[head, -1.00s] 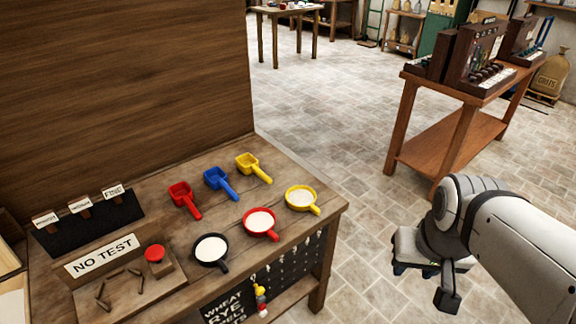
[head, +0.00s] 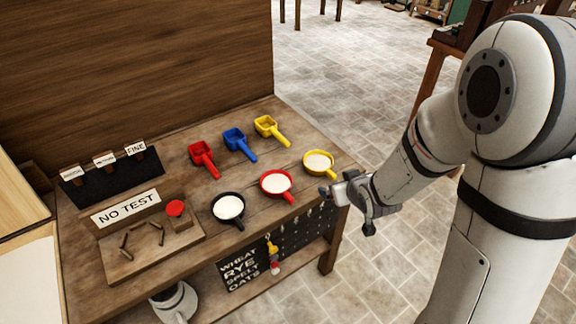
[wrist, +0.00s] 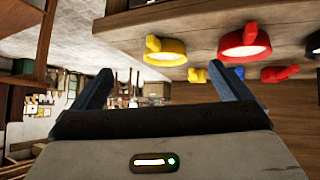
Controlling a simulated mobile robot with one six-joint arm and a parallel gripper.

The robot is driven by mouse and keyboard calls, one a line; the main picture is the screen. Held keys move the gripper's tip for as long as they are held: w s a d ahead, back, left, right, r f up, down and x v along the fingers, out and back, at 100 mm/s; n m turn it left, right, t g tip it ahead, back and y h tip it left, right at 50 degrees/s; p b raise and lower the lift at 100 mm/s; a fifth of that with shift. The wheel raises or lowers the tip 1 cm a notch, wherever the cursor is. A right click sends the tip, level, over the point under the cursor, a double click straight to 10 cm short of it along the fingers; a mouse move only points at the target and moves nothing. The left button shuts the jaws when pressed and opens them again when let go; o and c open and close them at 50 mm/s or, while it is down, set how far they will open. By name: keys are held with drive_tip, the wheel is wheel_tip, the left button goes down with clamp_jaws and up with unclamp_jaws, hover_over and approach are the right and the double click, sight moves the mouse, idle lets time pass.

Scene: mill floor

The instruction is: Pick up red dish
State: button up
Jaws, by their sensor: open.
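The red dish (head: 277,184) is a small round pan with white contents and a short handle. It stands on the wooden bench between the black dish (head: 228,208) and the yellow dish (head: 318,163). My gripper (head: 348,208) is open and empty, at the bench's right front edge, to the right of the red dish and apart from it. In the wrist view the red dish (wrist: 245,42) shows at the upper right, beyond my right finger, with the yellow dish (wrist: 165,52) to its left.
Red (head: 203,158), blue (head: 238,144) and yellow (head: 270,131) scoops lie behind the dishes. A chalkboard (head: 240,268) and small hanging items are on the bench front. Floor to the right is free.

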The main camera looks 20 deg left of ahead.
sight(287, 194)
drive_tip(key=s+a+f+n+y, duration=0.1)
drive_tip(key=a+f+y, duration=0.1)
drive_tip(key=a, duration=0.2)
drive_tip(key=s+a+f+n+y, duration=0.1)
drive_tip(key=a+f+y, duration=0.1)
drive_tip(key=a, duration=0.2)
drive_tip(key=s+a+f+n+y, duration=0.1)
drive_tip(key=a+f+y, duration=0.1)
drive_tip(key=a, duration=0.1)
drive_tip(key=shift+s+a+f, duration=0.2)
drive_tip(key=shift+a, duration=0.2)
drive_tip(key=shift+w+a+f+p, duration=0.1)
drive_tip(key=shift+w+a+p, duration=0.05)
drive_tip(key=shift+a+p, duration=0.15)
drive_tip(key=p+x, duration=0.2)
drive_tip(key=x, duration=0.5)
drive_tip(key=shift+w, duration=0.15)
drive_tip(key=c, duration=0.9)
